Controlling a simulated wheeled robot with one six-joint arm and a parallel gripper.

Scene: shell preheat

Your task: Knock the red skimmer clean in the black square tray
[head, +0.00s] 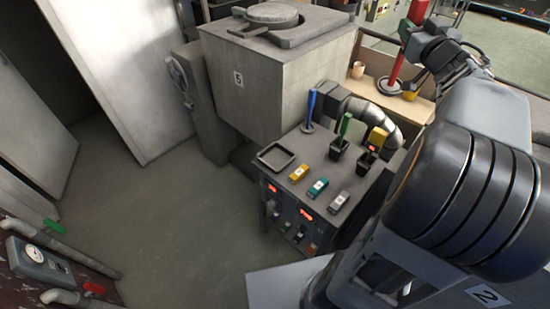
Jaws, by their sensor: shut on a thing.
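The red skimmer (401,55) is at the upper right of the head view, held roughly upright with a slight tilt. My gripper (407,30) is shut on its red handle. The skimmer's lower end is over or in front of a light wooden shelf; I cannot tell if it touches. The black square tray (264,151) lies on the grey control bench (300,153), left of and nearer than the skimmer. The tray looks empty, and the gripper is well apart from it.
A blue-handled tool (310,105), a green-handled tool (345,124) and a yellow-topped tool (377,136) stand on the bench behind several coloured blocks. A grey furnace (260,85) rises behind the tray. A cup (357,70) stands on the shelf. Open floor lies left.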

